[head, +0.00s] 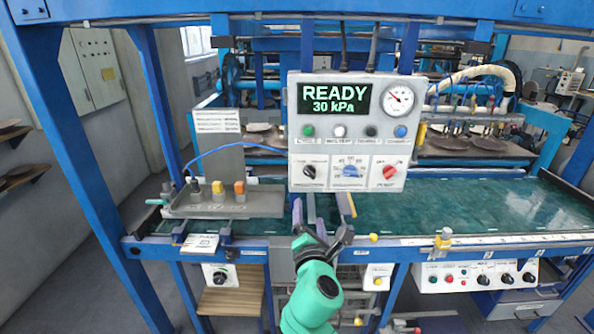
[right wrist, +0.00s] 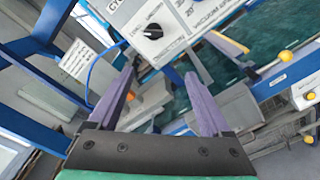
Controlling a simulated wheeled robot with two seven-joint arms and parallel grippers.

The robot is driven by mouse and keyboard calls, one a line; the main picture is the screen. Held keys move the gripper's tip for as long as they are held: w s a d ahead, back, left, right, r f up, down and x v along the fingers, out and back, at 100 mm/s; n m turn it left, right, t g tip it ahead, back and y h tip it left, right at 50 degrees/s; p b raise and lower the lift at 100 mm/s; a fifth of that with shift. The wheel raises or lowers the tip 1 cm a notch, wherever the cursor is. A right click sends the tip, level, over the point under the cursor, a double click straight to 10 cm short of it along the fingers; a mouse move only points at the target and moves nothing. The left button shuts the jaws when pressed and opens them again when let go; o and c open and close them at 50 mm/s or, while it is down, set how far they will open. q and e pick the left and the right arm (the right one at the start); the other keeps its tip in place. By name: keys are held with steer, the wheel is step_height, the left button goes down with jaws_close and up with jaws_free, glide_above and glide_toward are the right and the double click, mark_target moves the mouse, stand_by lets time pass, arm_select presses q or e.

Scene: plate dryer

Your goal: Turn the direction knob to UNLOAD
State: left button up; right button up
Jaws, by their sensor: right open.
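The direction knob (head: 309,170) is a small black dial at the lower left of the white control panel (head: 342,134). In the right wrist view the black knob (right wrist: 153,31) shows at the top with a pale pointer mark and small print on both sides; I cannot tell surely which word it points at. My right gripper (head: 305,201) is below the panel's lower left edge, apart from the knob. Its two purple fingers (right wrist: 160,78) are open, with nothing held between them. My left gripper is not in view.
Beside the direction knob are a blue knob (head: 350,171) and a red power knob (head: 390,172). Above them are several round buttons, a gauge (head: 398,98) and a READY display (head: 333,99). A green bed (head: 468,205) lies behind.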

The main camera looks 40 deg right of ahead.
mark_target(310, 175)
steer(key=shift+h, duration=0.3)
steer(key=r+p+x, duration=0.1)
steer(key=x, duration=0.3)
steer(key=r+p+x, duration=0.1)
steer(key=x, duration=0.4)
steer(key=r+p+x, duration=0.1)
steer(key=x, duration=0.4)
steer(key=shift+s+d, duration=0.15)
steer(key=shift+d, duration=0.15)
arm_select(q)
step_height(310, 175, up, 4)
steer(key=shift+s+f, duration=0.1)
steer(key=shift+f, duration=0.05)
arm_select(e)
steer(key=shift+s, duration=0.15)
steer(key=shift+c, duration=0.6)
jaws_close()
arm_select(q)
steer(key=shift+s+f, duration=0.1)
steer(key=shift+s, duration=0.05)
arm_select(e)
steer(key=shift+f, duration=0.1)
